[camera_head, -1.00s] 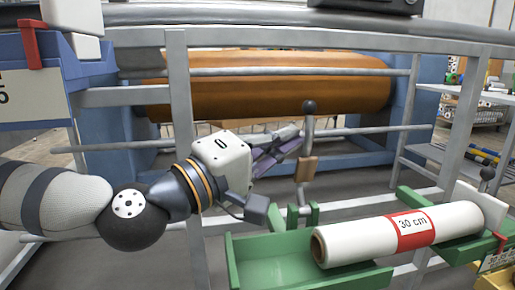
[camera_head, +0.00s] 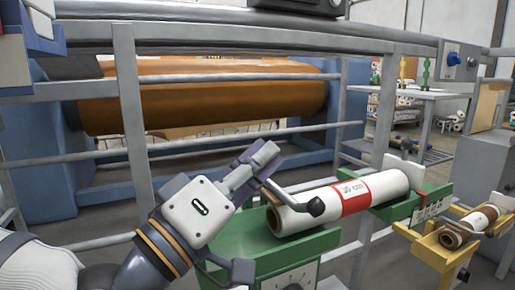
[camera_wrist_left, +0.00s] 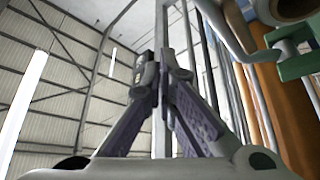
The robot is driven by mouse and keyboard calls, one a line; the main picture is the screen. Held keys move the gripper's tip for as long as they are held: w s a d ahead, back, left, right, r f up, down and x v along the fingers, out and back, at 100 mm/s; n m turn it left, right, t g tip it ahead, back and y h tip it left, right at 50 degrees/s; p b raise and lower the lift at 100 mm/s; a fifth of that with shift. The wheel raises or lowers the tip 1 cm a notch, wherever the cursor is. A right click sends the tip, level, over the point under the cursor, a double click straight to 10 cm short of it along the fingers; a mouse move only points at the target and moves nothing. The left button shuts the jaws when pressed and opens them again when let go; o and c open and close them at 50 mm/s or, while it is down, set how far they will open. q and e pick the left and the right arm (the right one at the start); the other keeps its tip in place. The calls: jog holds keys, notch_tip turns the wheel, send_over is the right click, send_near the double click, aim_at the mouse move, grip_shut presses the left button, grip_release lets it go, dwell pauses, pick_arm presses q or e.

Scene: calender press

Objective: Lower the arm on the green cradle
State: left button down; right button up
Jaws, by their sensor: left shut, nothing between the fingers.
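The green cradle (camera_head: 252,240) holds a white roll (camera_head: 385,186) with a red "30 cm" label. Its grey arm (camera_head: 290,200) now lies low, slanting over the roll's near end, with the dark ball knob (camera_head: 316,206) in front of the roll. I cannot tell whether the arm touches the roll. My right gripper is out of view.
A yellow cradle (camera_head: 428,248) with a smaller roll (camera_head: 470,226) stands to the right. Grey machine rails (camera_head: 134,130) rise behind my left gripper, with a large orange-brown roller (camera_head: 200,98) beyond. A grey control box (camera_head: 460,60) is at upper right.

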pick_arm(q)
jog(key=shift+s+d+f, duration=0.2)
jog(key=shift+s+f, duration=0.25)
jog(key=shift+f, duration=0.05)
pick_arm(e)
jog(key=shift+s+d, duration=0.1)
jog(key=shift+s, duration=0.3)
